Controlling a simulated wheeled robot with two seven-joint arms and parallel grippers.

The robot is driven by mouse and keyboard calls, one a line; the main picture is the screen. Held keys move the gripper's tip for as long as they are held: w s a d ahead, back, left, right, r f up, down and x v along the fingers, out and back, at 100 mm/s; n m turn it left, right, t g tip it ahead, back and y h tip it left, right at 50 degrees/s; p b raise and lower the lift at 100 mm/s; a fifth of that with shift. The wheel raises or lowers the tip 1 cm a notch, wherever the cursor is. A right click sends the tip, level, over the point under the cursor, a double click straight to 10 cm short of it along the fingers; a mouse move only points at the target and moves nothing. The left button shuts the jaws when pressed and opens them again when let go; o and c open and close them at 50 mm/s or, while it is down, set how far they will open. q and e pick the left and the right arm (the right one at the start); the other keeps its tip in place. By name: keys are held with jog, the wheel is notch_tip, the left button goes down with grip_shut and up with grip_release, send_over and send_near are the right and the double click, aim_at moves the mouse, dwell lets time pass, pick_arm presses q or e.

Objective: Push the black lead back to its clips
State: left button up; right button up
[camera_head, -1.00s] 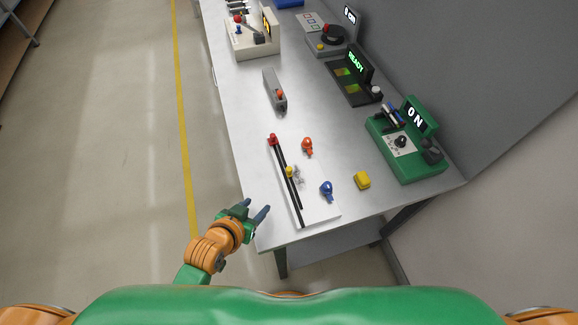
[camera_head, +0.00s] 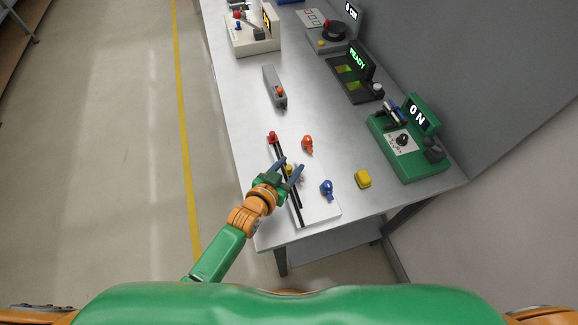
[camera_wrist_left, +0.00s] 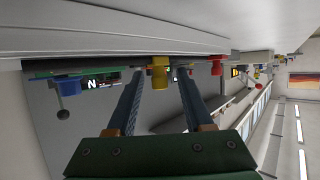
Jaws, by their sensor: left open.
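A white board (camera_head: 321,212) lies at the table's near end. Two thin black strips lie along it; I cannot tell which part is the black lead (camera_head: 299,215). A red knob (camera_head: 272,138) sits at their far end, and a yellow knob (camera_head: 289,169) sits partway along. My left gripper (camera_head: 289,165) is open over the board. In the left wrist view, its fingers (camera_wrist_left: 160,73) point at the yellow knob (camera_wrist_left: 160,80), which shows between their tips; contact cannot be told. The small clips are mostly hidden by the gripper. My right gripper is not in view.
A grey box (camera_head: 273,82) lies farther back. A green device (camera_head: 408,150) stands by the wall.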

pick_arm(q)
jog(key=shift+s, duration=0.1)
grip_shut()
dwell(1.2)
